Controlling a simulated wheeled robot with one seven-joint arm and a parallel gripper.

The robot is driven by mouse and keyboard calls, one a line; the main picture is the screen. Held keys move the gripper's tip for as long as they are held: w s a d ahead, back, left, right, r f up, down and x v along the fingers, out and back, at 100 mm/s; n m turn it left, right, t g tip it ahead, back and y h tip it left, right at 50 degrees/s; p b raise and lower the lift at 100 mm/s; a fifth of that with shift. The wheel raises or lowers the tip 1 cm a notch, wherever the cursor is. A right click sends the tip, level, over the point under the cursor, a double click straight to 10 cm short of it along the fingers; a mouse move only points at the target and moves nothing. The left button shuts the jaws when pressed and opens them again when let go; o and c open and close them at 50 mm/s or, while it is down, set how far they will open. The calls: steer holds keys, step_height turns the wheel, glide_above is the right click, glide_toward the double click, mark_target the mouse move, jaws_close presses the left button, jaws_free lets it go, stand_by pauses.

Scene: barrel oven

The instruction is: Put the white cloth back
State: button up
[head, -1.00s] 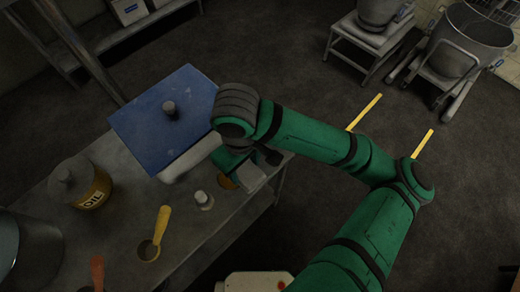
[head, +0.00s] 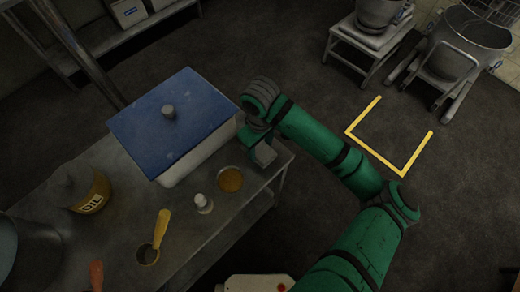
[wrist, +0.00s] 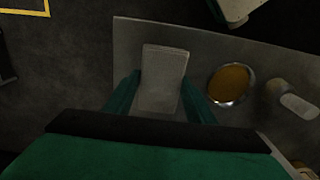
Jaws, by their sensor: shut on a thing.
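The white cloth (wrist: 163,72) looks like a pale grey folded rectangle in the wrist view. It lies between the two green fingers of my gripper (wrist: 160,92), which is shut on it. In the head view my gripper (head: 263,157) is over the right end of the metal table (head: 112,222), beside the blue-lidded container. There the cloth is mostly hidden by the gripper. I cannot tell whether it touches the tabletop.
A blue-lidded white container (head: 168,122) stands just left of my gripper. A round dish of orange-brown contents (head: 230,180), a small shaker (head: 203,204), a yellow-handled scoop (head: 160,228) and an oil can (head: 92,193) stand on the table. Yellow lines (head: 402,173) mark the floor.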

mark_target(260, 149)
steer(key=shift+f, duration=1.15)
steer(key=shift+f, duration=0.1)
steer(key=o, duration=1.2)
step_height(260, 149, up, 12)
steer(key=shift+s, duration=0.15)
